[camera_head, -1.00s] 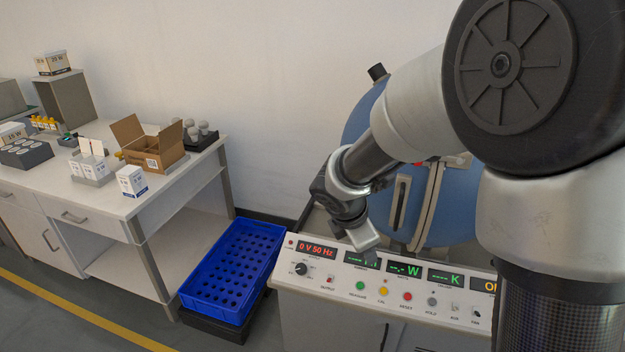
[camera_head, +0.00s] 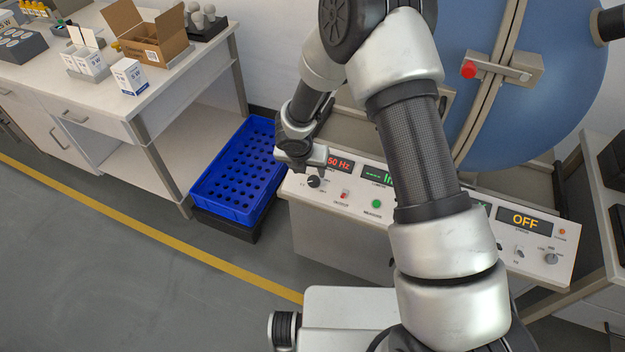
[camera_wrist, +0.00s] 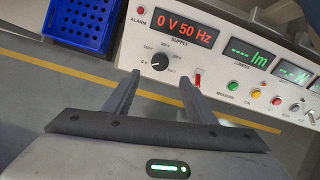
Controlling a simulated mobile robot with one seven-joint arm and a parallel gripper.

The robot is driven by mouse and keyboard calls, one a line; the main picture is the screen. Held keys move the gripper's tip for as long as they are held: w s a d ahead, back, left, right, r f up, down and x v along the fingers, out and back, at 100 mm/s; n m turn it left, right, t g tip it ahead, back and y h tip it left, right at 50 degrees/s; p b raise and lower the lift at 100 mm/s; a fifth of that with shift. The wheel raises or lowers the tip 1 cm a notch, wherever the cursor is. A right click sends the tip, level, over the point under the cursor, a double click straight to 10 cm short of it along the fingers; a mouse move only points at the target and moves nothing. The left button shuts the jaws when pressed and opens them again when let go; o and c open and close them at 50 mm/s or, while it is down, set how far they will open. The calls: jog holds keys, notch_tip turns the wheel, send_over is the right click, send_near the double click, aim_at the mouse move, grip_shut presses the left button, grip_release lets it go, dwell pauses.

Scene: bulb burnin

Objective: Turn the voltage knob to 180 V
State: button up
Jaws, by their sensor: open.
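The voltage knob (camera_wrist: 159,62) is a black round dial on the white control panel (camera_wrist: 225,75), with printed voltage marks around it. Its white pointer line is toward the 0 V mark at its left. The red supply display (camera_wrist: 184,30) above it reads 0 V 50 Hz. My gripper (camera_wrist: 164,83) is open, its two dark fingers pointing at the panel with the knob beyond and between their tips; they look apart from it. In the head view the knob (camera_head: 314,182) shows just below my gripper (camera_head: 301,168), whose fingers are hard to make out there.
A red switch (camera_wrist: 198,78) sits right of the knob, and a green button (camera_wrist: 232,86) farther right. A blue sphere (camera_head: 540,90) rises behind the panel. A white workbench (camera_head: 110,105) is at left.

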aim_at(313, 181)
jog(key=x, duration=1)
jog(key=shift+w+f+b, duration=0.2)
jog(key=shift+f+b, duration=0.15)
jog(key=c, duration=1)
jog(key=shift+c, duration=0.2)
jog(key=shift+f+m+b, duration=0.15)
jog(key=shift+m+b, duration=0.15)
jog(key=shift+b, duration=0.2)
